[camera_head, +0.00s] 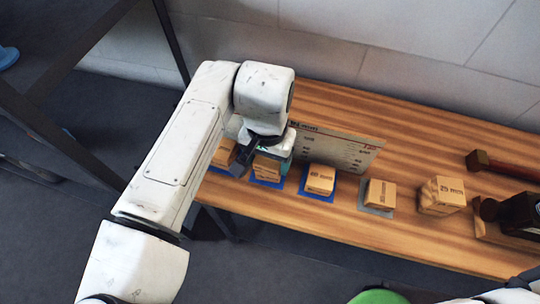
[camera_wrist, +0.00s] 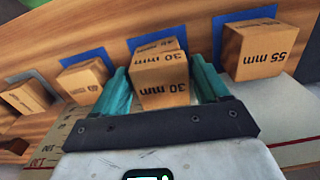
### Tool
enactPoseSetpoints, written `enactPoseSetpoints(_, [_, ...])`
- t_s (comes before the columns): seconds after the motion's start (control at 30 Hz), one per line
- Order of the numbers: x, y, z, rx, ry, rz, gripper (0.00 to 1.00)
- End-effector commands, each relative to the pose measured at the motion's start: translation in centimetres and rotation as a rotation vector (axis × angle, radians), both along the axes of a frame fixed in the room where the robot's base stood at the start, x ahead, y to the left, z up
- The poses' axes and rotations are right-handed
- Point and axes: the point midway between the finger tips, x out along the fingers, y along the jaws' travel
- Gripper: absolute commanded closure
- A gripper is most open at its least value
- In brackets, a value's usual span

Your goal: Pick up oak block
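Several light-wood blocks stand in a row on the bench; no label reads "oak". In the wrist view, a block marked "30 mm" (camera_wrist: 160,86) lies between the teal fingers of my gripper (camera_wrist: 160,84). The fingers flank it closely; whether both touch it is unclear. Another wooden face with text shows just behind it. A block marked "55 mm" (camera_wrist: 258,52) stands to the right and smaller blocks (camera_wrist: 84,81) to the left. In the head view, my gripper (camera_head: 277,160) is low over a block (camera_head: 266,168) on a blue mat, and my wrist partly hides it.
The wooden bench (camera_head: 430,255) carries a block on a blue mat (camera_head: 320,180), one on a grey mat (camera_head: 380,193), and another block (camera_head: 441,196). A dark-headed mallet (camera_head: 500,165) and a dark tool (camera_head: 515,215) lie right.

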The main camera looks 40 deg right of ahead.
Motion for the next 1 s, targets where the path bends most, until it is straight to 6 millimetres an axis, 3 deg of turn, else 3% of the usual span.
enactPoseSetpoints(0.43, [0.0, 0.0, 0.0, 0.0, 0.0, 0.0, 0.68])
enactPoseSetpoints(0.77, [0.0, 0.0, 0.4, 0.0, -0.001, 0.0, 0.68])
enactPoseSetpoints(1.0, [0.1, 0.0, 3.0, 0.0, -0.004, -0.001, 0.68])
